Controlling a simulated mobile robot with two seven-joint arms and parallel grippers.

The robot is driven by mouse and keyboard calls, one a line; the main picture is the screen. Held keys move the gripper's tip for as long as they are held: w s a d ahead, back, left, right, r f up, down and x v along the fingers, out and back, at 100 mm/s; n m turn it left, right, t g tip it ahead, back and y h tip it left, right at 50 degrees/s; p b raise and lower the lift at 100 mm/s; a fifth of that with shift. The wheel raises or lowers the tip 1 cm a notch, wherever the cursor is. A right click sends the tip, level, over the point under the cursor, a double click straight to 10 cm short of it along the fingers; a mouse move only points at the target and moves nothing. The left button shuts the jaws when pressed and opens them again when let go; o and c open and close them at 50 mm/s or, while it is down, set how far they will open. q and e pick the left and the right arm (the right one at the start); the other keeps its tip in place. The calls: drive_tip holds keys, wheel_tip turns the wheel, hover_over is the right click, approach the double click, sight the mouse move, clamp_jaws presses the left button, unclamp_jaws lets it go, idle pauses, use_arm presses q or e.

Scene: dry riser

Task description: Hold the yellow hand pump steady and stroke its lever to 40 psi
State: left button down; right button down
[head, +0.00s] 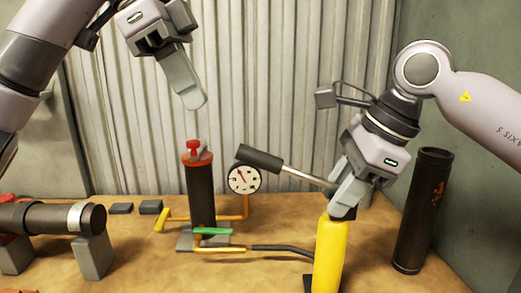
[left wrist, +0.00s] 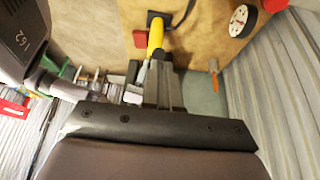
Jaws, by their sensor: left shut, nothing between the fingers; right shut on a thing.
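The yellow hand pump (head: 329,255) stands upright on the bench at front right; it also shows in the left wrist view (left wrist: 156,36). My right gripper (head: 345,203) is shut at the pump's top, and its fingers hide part of the head. The lever, with a black grip (head: 260,158), slopes up and left from the pump head. My left gripper (head: 192,98) is shut and empty, above and left of the lever grip, apart from it. The round white gauge (head: 243,179) sits left of the pump; its needle reading is too small to tell.
A black hose (head: 283,249) runs to the pump. A dark cylinder (head: 423,210) stands at right. A pipe on grey blocks (head: 50,218) lies at left. A corrugated wall (head: 250,80) closes the back.

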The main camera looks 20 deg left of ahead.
use_arm(q)
drive_tip(key=shift+v, duration=1.1)
use_arm(e)
drive_tip(key=shift+f, duration=0.1)
drive_tip(key=c, duration=0.8)
unclamp_jaws()
